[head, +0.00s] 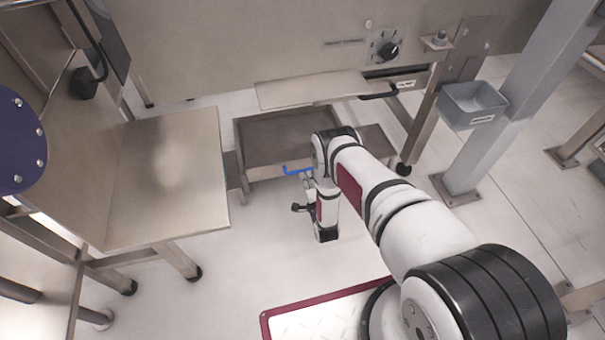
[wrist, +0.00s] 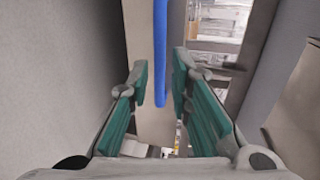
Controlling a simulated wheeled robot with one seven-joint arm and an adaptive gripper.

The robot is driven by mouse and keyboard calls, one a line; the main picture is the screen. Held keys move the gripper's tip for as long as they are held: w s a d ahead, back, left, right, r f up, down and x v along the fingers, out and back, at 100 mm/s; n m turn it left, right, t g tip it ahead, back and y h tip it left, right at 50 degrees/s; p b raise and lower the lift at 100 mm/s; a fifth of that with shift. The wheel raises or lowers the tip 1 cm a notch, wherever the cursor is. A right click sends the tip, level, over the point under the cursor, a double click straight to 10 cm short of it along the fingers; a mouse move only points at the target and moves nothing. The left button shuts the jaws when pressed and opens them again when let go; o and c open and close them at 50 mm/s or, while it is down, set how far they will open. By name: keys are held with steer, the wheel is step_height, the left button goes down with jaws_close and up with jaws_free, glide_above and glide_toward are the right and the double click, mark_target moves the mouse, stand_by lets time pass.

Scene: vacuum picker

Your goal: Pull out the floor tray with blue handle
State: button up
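The floor tray (head: 265,130) is a shallow metal tray low under the machine, its inside bare where it shows. Its blue handle (head: 297,170) sticks out at the front, and the arm hides part of the tray's right side. In the wrist view the blue handle (wrist: 161,45) runs as an upright bar between my two teal finger pads. My gripper (wrist: 159,78) is open, with a gap on both sides of the bar. I cannot tell how deep the bar sits between the fingers. In the head view my gripper is mostly hidden by my wrist.
A metal table (head: 165,170) stands at left. A machine leg (head: 418,125) and a grey post with a bin (head: 472,103) stand at right. The floor in front of the tray is clear.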

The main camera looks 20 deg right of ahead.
mark_target(302, 170)
steer(key=b+x, duration=0.2)
steer(key=x, duration=0.4)
jaws_close()
